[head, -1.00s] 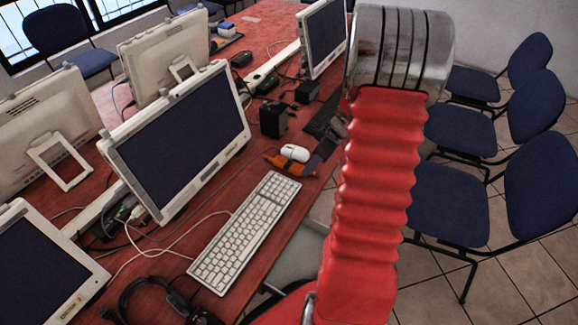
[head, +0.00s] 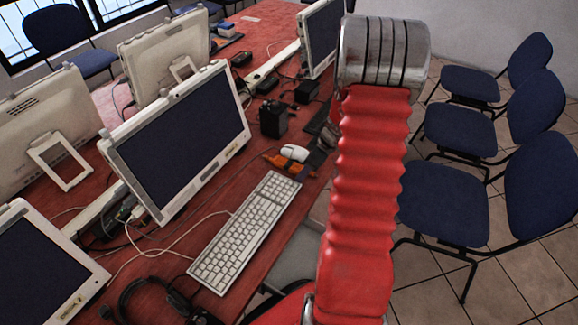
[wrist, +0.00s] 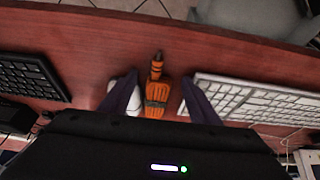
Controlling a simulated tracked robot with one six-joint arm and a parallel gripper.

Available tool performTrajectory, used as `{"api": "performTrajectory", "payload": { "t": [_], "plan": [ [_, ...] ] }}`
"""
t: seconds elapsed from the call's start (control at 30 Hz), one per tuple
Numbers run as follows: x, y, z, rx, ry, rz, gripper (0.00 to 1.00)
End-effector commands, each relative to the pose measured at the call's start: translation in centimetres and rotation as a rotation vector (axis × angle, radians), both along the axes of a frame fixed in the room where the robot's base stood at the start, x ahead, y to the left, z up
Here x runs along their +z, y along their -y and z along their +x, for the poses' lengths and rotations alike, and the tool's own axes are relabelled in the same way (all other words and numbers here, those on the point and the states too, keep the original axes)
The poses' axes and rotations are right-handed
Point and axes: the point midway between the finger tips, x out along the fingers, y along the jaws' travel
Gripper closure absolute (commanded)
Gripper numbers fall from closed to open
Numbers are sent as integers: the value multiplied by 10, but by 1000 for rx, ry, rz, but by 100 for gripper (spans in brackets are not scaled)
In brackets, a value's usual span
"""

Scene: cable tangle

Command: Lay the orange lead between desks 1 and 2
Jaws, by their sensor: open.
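The orange lead (wrist: 157,92) lies on the red desk as a short bundle with a dark band around it. Its narrow dark-tipped end points to the desk edge in the wrist view. It also shows in the head view (head: 284,164), beside the white mouse, beyond the keyboard's far end. My gripper (wrist: 157,101) is open, with one dark finger on each side of the lead, apart from it. In the head view my arm hides most of the gripper. I see no numbers marking desks 1 and 2.
The white mouse (head: 295,152) sits close against the lead. A white keyboard (head: 245,230) and a black keyboard (wrist: 30,76) flank it. Monitors (head: 180,135), a black box (head: 273,118) and loose cables crowd the desk. Blue chairs (head: 445,205) stand right on the tiled floor.

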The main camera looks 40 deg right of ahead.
Motion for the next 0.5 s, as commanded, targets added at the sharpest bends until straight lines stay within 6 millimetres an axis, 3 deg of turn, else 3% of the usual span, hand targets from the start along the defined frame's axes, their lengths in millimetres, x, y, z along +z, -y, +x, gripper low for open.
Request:
{"api": "performTrajectory", "payload": {
  "t": [0.33, 0.5],
  "plan": [
    [0, 0, 0, 0, 0, 0, 44],
    [0, 0, 0, -1, 0, 0, 55]
  ]
}}
